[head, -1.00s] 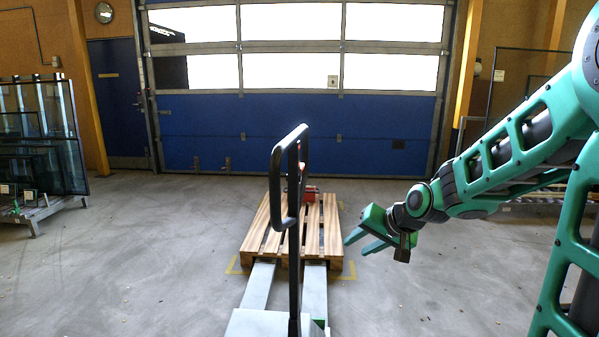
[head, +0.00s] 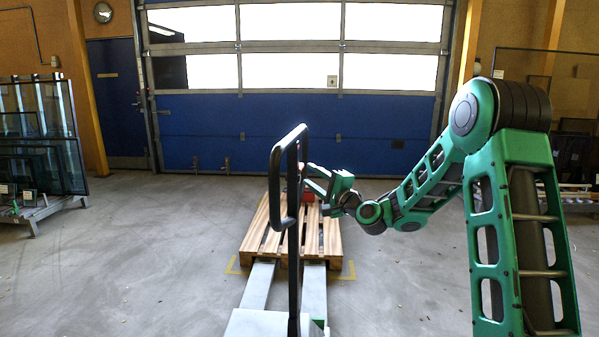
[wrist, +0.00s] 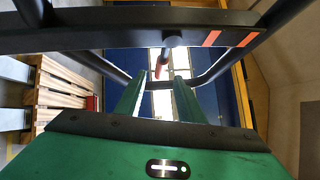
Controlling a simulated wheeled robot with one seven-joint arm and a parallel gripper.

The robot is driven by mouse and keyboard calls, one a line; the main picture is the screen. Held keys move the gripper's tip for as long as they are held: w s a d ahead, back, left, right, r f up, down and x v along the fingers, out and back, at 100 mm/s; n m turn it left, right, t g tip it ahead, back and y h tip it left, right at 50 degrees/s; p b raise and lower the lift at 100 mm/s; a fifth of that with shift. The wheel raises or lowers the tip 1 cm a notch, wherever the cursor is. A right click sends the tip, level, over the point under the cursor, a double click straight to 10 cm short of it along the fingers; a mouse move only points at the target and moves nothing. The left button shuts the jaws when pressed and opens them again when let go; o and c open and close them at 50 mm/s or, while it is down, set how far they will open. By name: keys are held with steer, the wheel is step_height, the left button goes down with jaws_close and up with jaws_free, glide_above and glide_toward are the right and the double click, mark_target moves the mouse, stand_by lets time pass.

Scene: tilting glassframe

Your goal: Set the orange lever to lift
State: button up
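The orange lever (wrist: 161,63) hangs from a dark pivot (wrist: 172,40) on the black handle bar in the wrist view. In the head view only a small reddish spot shows beside the handle post, too small to make out. The black handle loop (head: 277,185) of the pallet truck stands upright in the head view. My gripper (head: 309,178) is just right of the handle, its fingers pointing left at it. In the wrist view my gripper (wrist: 161,78) is open, its green fingers apart, and the lever's end appears between their tips; whether they touch it I cannot tell.
Two orange-red stripes (wrist: 230,39) mark the handle bar. A glass rack (head: 40,205) stands far left. Concrete floor (head: 130,270) is clear around the truck.

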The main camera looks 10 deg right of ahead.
steer(key=x, duration=0.7)
steer(key=shift+w+a, duration=0.1)
steer(key=shift+w, duration=0.2)
